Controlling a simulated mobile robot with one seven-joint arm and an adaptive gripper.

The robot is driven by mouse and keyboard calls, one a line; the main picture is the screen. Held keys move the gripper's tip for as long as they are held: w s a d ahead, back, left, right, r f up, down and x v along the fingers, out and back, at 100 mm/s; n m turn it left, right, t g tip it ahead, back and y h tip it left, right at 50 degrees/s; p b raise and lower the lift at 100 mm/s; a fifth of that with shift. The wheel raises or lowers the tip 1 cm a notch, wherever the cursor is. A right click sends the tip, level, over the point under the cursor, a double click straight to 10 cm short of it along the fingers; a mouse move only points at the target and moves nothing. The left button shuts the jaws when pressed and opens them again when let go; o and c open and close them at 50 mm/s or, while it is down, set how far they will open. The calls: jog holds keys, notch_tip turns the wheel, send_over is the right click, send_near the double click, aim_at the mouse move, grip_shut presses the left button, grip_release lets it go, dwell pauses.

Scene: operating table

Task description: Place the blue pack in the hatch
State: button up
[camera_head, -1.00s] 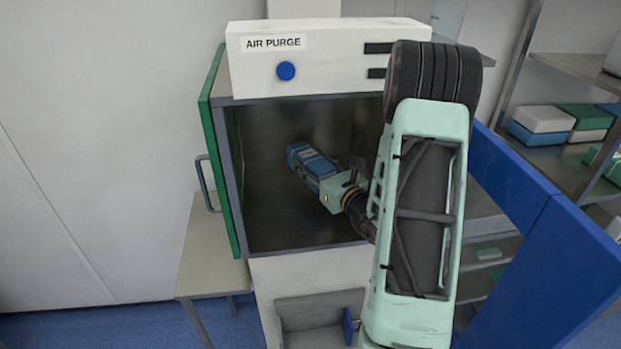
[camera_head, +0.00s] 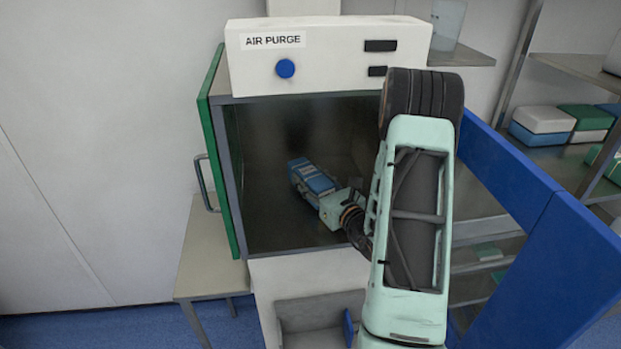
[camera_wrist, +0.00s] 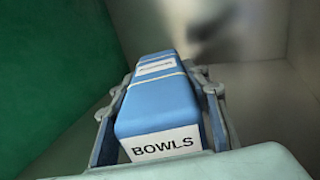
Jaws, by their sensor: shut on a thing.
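The blue pack (camera_head: 313,179) is inside the hatch, whose frame (camera_head: 236,170) stands under the "AIR PURGE" box. My gripper (camera_head: 322,190) reaches in from the right and is shut on the pack. In the wrist view the pack (camera_wrist: 160,100) lies lengthwise between the two fingers, with a white "BOWLS" label facing the camera and pale bands across its top. In the head view the pack is low, near the hatch floor (camera_head: 275,232); whether it touches the floor I cannot tell. My forearm hides the right part of the opening.
A green door (camera_head: 222,165) with a handle (camera_head: 206,183) is at the hatch's left. A blue door (camera_head: 540,215) stands open at the right, close to my arm. Shelves with packs (camera_head: 543,120) are behind it. The hatch floor around the pack looks clear.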

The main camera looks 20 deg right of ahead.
aim_at(327, 191)
jog(key=shift+f, duration=0.25)
jog(key=o, duration=1.4)
jog(key=shift+c, duration=0.2)
jog(key=shift+r+p, duration=0.35)
jog(key=shift+r, duration=0.15)
jog(key=shift+s+d+r, duration=0.1)
jog(key=shift+s+r, duration=0.1)
jog(key=shift+s, duration=0.05)
jog(key=s, duration=0.6)
jog(key=shift+d+f+b, duration=0.15)
jog(key=shift+d+b, duration=0.2)
jog(key=shift+s, duration=0.5)
